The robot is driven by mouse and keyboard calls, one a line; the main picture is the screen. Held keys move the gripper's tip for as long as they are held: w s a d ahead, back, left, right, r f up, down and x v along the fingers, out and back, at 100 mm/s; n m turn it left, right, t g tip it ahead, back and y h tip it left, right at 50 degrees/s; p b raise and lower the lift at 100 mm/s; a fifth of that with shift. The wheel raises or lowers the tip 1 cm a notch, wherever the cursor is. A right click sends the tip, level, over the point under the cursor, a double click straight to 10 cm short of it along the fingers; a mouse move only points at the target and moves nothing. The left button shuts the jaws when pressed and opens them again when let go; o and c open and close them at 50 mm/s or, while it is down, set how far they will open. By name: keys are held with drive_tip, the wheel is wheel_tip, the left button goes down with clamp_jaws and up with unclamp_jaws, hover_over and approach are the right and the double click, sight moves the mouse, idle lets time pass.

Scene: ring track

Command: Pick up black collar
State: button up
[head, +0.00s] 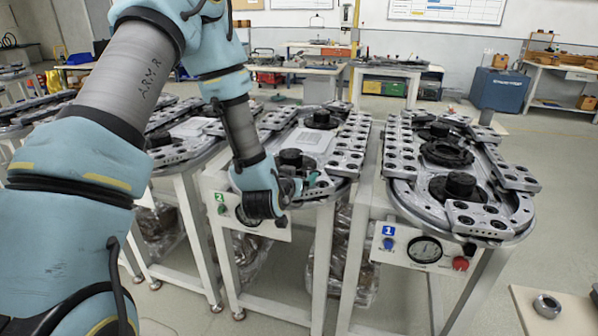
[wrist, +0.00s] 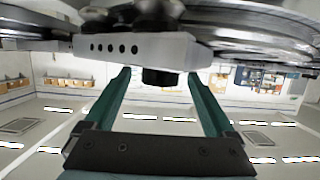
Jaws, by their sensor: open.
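My gripper (head: 292,187) is at the front edge of the ring track marked 2 in the head view. In the wrist view its two teal fingers (wrist: 160,95) stand wide apart with nothing clamped between them. A short black cylindrical piece (wrist: 160,77) shows beyond the fingertips, against a grey block with a row of holes (wrist: 140,48); I cannot tell whether it is the collar. In the head view a black round part with a knob (head: 291,157) sits on track 2, just behind my gripper. Track 1 carries a flat black ring (head: 447,152) and a black ring around a black knob (head: 459,186).
Track 1 (head: 405,190), on a white stand with a gauge (head: 425,250), is close to the right. Grey blocks line both tracks. A silver ring (head: 547,305) lies on a table (head: 560,322) at lower right. Floor on the right is open.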

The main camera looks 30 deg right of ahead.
drive_tip(key=shift+w+d+f, duration=0.2)
drive_tip(key=shift+w+d, duration=0.1)
clamp_jaws()
idle(0.6)
